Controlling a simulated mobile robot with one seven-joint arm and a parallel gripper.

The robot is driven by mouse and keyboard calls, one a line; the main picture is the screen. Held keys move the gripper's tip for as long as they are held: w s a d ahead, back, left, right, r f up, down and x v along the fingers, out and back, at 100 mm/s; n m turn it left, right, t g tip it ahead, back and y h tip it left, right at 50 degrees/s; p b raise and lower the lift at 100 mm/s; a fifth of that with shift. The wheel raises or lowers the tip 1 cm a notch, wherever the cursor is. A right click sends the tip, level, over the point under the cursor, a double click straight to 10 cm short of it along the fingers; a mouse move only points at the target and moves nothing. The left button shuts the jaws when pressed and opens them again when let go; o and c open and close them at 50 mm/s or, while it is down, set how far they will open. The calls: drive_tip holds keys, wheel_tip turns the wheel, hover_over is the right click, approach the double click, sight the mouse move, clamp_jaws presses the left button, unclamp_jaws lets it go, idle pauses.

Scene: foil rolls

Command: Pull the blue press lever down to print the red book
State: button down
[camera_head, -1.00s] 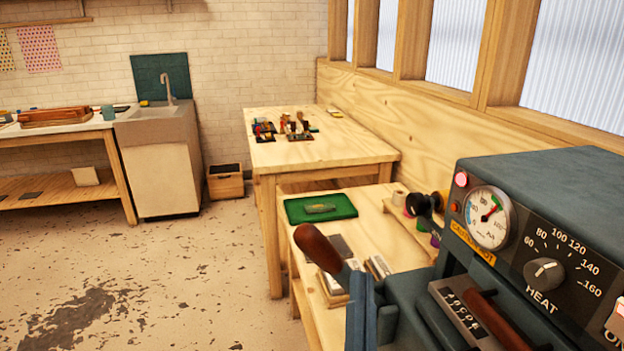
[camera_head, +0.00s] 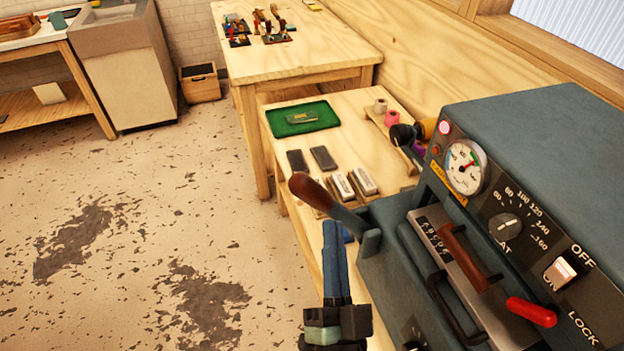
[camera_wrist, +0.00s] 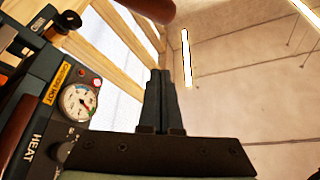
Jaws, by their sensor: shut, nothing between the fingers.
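The blue-grey press (camera_head: 400,255) stands at the right in the head view. Its lever (camera_head: 313,192) has a brown grip and a blue-grey arm, and slants up to the left. The grip also shows at the top of the wrist view (camera_wrist: 150,8), beyond my fingertips. My gripper (camera_head: 333,225) is shut and empty, with its fingers pointing up, and its tips appear just below the lever in the head view. In the wrist view its fingers (camera_wrist: 160,75) are together. I cannot tell whether they touch the lever. I cannot make out a red book.
The press front carries a gauge (camera_head: 466,166), a heat knob (camera_head: 505,227), a type holder with a brown handle (camera_head: 470,258) and a red lock handle (camera_head: 532,312). A side table holds a green tray (camera_head: 302,118) and several type blocks (camera_head: 342,187). The floor at left is clear.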

wheel_tip(320, 180, up, 5)
drive_tip(key=p, duration=0.4)
hover_over(312, 188)
drive_tip(key=s+d, duration=0.1)
drive_tip(key=d, duration=0.1)
drive_tip(key=shift+s+a+f+b, duration=0.1)
drive_tip(key=shift+a+f+b, duration=0.15)
drive_tip(key=shift+f, duration=0.5)
drive_tip(key=shift+s+a+f+b, duration=0.1)
drive_tip(key=shift+a+f, duration=0.3)
drive_tip(key=shift+f, duration=0.3)
drive_tip(key=shift+s+a+f+b, duration=0.1)
drive_tip(key=shift+a+f+b, duration=0.15)
drive_tip(key=shift+f, duration=0.5)
drive_tip(key=shift+a, duration=0.1)
